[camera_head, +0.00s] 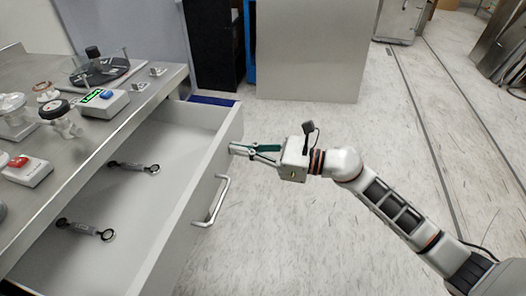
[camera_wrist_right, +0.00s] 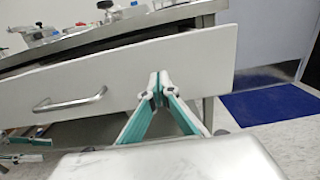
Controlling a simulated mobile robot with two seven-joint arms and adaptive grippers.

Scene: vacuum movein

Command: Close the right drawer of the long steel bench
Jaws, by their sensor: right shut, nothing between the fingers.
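The open drawer (camera_head: 205,165) of the steel bench (camera_head: 125,120) extends out to the right in the head view, with a bar handle (camera_head: 212,201) on its front. Two small dark tools (camera_head: 134,167) lie inside it. My right gripper (camera_head: 234,148) is shut and empty, its tips at or very near the drawer front, beyond the handle. In the right wrist view the drawer front (camera_wrist_right: 120,80) spans the picture, with the handle (camera_wrist_right: 70,100) left of the shut fingertips (camera_wrist_right: 155,80). I cannot tell if they touch.
A blue mat (camera_wrist_right: 272,103) lies on the floor by the bench. A grey panel (camera_head: 312,50) stands beyond. Floor right of the drawer is clear around my arm.

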